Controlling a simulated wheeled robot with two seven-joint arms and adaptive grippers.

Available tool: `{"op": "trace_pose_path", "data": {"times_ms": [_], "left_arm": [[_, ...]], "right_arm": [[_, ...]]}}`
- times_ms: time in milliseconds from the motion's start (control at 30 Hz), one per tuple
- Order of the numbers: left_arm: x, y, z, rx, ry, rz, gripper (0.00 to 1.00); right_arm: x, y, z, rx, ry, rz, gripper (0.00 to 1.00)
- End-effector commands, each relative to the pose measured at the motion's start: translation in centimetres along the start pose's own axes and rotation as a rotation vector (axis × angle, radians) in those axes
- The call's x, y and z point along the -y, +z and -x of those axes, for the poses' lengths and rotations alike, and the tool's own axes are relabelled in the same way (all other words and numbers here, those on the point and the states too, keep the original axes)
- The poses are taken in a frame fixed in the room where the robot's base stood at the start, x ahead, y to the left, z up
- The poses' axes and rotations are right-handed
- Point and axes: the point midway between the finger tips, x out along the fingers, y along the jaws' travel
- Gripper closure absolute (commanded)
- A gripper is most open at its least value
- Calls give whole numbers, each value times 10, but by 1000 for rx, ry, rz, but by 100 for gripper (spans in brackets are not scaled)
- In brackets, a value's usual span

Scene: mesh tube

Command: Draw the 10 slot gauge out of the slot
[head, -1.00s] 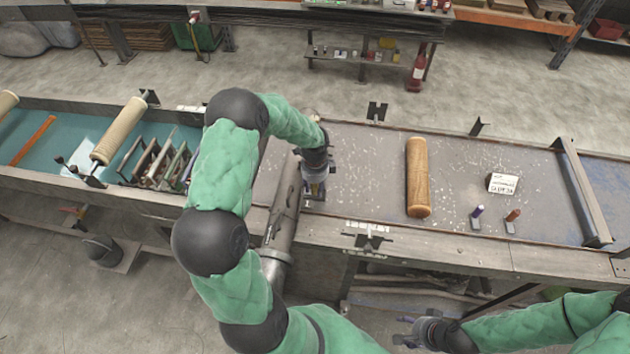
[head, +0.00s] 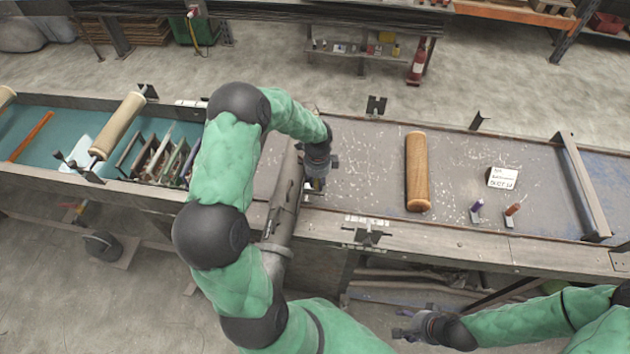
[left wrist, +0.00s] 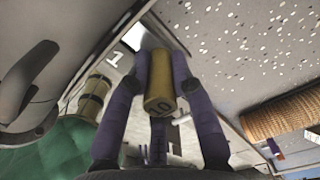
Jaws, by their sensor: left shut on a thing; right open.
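The yellow slot gauge (left wrist: 160,88) is a short cylinder with a dark mark, partly legible as 10, on its near end. My left gripper (left wrist: 161,72), with purple fingers, is shut on it from both sides. In the head view my left gripper (head: 317,184) is low over the bench, just right of the grey metal tube (head: 284,205). The gauge is mostly hidden there by the gripper. I cannot tell how much of the gauge sits in the slot. My right gripper (head: 405,328) is open and empty, in front of the bench.
On the bench to the right are a tan roller (head: 417,172), a white label card (head: 502,178), a purple-topped piece (head: 476,208) and an orange-topped piece (head: 512,212). Several upright plates (head: 165,160) stand to the left. Bare bench lies between gripper and roller.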

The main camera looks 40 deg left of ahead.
Motion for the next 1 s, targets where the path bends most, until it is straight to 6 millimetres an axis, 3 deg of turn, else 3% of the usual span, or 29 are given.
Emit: {"op": "trace_pose_path", "data": {"times_ms": [300, 600, 633, 700, 1000], "left_arm": [[5, -18, 0, 1, -1, 3, 100], [6, -20, 0, 0, -1, 4, 100], [6, -19, 0, 0, -1, 4, 71], [5, -20, 0, 0, -1, 4, 51], [5, -20, 0, 0, 0, 4, 49]], "right_arm": [[-2, 0, -4, 0, 0, 0, 42], [-2, 0, -4, 0, 0, 0, 42], [-2, 0, -4, 0, 0, 0, 42], [-2, 0, -4, 0, 0, 0, 42], [-2, 0, -4, 0, 0, 0, 42]]}}
